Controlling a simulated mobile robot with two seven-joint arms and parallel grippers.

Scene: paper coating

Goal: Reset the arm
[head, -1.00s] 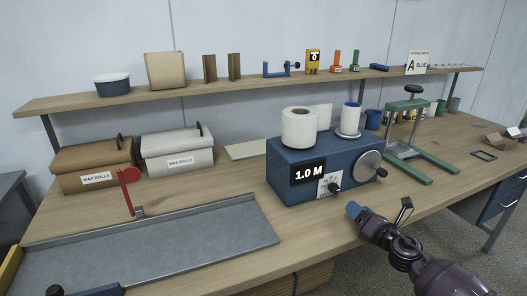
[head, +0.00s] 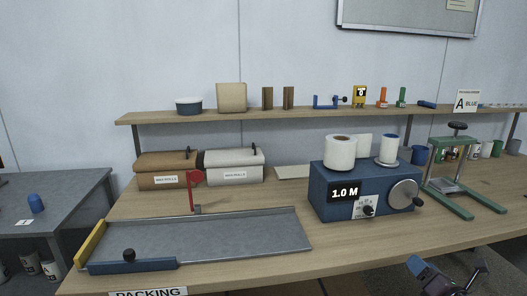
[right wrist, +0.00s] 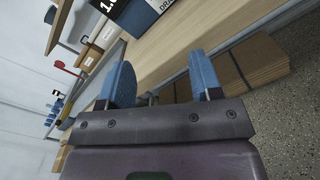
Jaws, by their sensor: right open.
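My right gripper (head: 430,270) is at the lower right of the head view, in front of the bench's front edge and below its top. In the right wrist view its two blue fingers (right wrist: 161,82) stand apart with nothing between them. The right arm runs out of the bottom of the head view. My left gripper is in neither view.
The wooden bench (head: 290,252) holds a blue machine (head: 335,208) marked 1.0 M, a green press (head: 455,180), a grey metal tray (head: 215,236) and two wax roll boxes. Flat cardboard (right wrist: 255,65) is stacked under the bench. A grey table (head: 60,190) stands at left.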

